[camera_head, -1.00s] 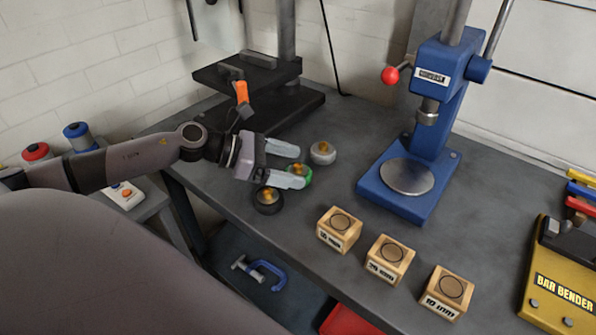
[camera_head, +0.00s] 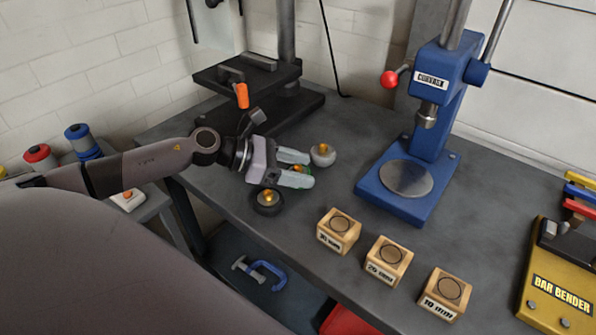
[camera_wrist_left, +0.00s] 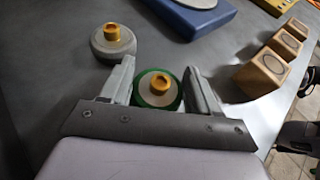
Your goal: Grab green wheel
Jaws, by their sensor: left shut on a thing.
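The green wheel (camera_wrist_left: 157,90) has a green rim, a grey face and a gold hub. In the left wrist view it sits between the two fingers of my left gripper (camera_wrist_left: 160,88), which is shut on it. In the head view my left gripper (camera_head: 296,168) hides most of the wheel, and only a bit of green (camera_head: 304,169) shows. The wheel is at table height; I cannot tell if it touches the table.
A grey wheel (camera_head: 323,155) stands just beyond the fingers and a black wheel (camera_head: 268,202) is on the near side. Several wooden blocks (camera_head: 339,231) line the table's front. A blue press (camera_head: 425,140) stands to the right, with a yellow bar bender (camera_head: 562,275) at far right.

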